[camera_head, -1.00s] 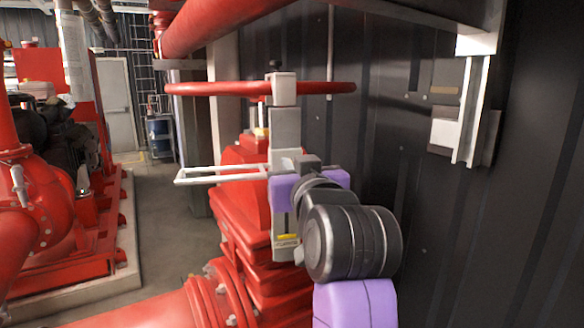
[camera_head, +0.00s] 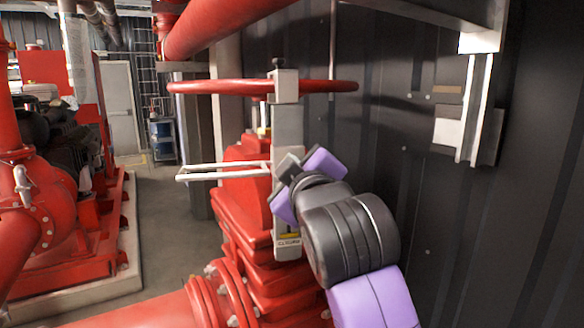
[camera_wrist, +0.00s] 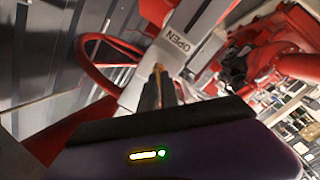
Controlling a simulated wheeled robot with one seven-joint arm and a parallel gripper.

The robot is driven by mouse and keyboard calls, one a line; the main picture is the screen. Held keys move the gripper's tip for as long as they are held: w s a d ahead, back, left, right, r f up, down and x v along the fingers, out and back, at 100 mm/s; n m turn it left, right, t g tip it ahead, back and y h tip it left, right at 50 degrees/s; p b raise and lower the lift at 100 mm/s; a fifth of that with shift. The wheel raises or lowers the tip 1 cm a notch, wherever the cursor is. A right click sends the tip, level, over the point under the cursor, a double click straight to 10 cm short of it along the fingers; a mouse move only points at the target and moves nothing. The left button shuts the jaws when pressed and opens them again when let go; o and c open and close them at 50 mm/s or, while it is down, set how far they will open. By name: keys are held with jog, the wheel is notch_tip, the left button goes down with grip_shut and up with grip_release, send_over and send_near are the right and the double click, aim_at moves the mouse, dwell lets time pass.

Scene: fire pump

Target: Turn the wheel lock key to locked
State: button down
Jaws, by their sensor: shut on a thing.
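The wheel lock is a grey upright bracket (camera_head: 288,125) clamped over the rim of the red handwheel (camera_head: 222,87). In the wrist view, the bracket (camera_wrist: 200,32) runs diagonally and carries an OPEN label (camera_wrist: 179,41). My gripper (camera_head: 283,172) is at the bracket's middle, rolled to a slant. In the wrist view, my gripper's fingers (camera_wrist: 160,88) are close together against the bracket's face, shut on the key. A yellow mark and a label (camera_head: 288,242) show low on the bracket.
A white bar frame (camera_head: 222,171) sticks out left of the bracket. Red valve and pipework (camera_head: 240,210) stand below and behind. A dark ribbed wall (camera_head: 400,150) is close on the right. Open floor (camera_head: 170,230) lies to the left.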

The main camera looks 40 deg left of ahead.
jog(key=shift+s+a+f+n+b, duration=0.1)
jog(key=shift+f+n+b, duration=0.1)
jog(key=shift+n, duration=1.9)
jog(key=shift+f+n+b, duration=0.1)
jog(key=shift+f+n, duration=0.05)
jog(key=shift+n, duration=1.95)
jog(key=c, duration=1.6)
grip_release()
jog(key=b+v, duration=0.2)
jog(key=v, duration=0.5)
jog(key=shift+s+d, duration=0.25)
jog(key=shift+s, duration=0.05)
jog(key=shift+r, duration=0.1)
